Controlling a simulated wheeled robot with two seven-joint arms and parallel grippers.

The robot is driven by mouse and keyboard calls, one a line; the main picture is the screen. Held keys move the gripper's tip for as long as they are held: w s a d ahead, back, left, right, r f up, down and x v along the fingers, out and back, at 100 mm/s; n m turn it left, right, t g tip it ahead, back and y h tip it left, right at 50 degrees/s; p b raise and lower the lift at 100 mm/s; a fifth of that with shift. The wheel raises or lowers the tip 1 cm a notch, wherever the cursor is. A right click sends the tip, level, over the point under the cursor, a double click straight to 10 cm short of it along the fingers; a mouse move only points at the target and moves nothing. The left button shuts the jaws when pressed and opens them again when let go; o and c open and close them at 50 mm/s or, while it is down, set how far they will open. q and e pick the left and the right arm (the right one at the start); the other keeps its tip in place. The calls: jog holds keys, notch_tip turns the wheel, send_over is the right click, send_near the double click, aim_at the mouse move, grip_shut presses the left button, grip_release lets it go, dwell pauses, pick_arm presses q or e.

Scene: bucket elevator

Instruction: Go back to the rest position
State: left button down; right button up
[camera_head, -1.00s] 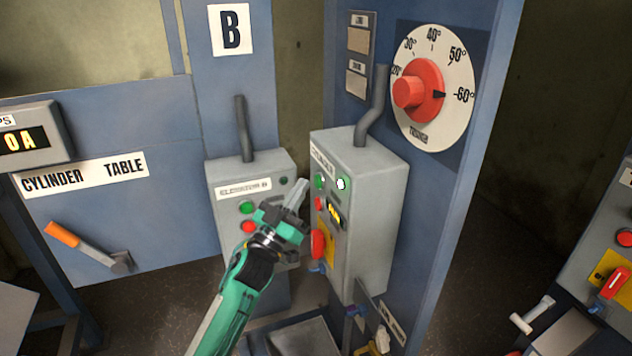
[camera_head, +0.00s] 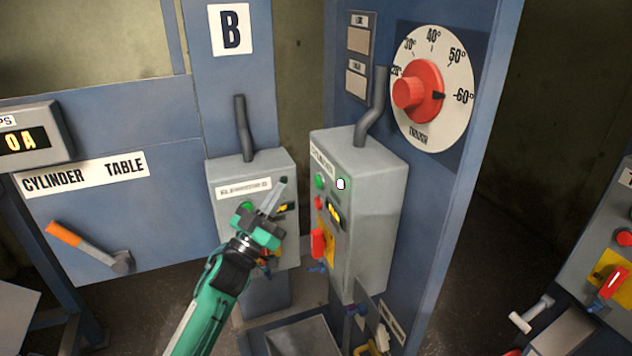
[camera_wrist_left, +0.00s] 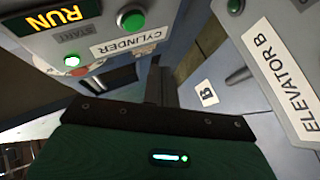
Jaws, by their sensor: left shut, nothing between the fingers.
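My left gripper (camera_head: 272,198) is in the middle of the head view, its jaws shut and empty. It is in front of the elevator B box (camera_head: 228,176) and hides part of its buttons. In the left wrist view my gripper's dark fingers (camera_wrist_left: 161,88) point between two boxes. The cylinder box (camera_head: 372,205) stands just right of the gripper, apart from it. It also shows upside down in the left wrist view (camera_wrist_left: 88,22), with a lit RUN display (camera_wrist_left: 45,27) and a lit white-green button (camera_wrist_left: 71,61). My right gripper is not in view.
A red dial (camera_head: 417,91) on a blue column points near 60°. An orange-handled lever (camera_head: 80,243) is on the cylinder table panel at left. Another grey control box (camera_head: 610,250) with a red handle stands at the far right. Dark floor lies between.

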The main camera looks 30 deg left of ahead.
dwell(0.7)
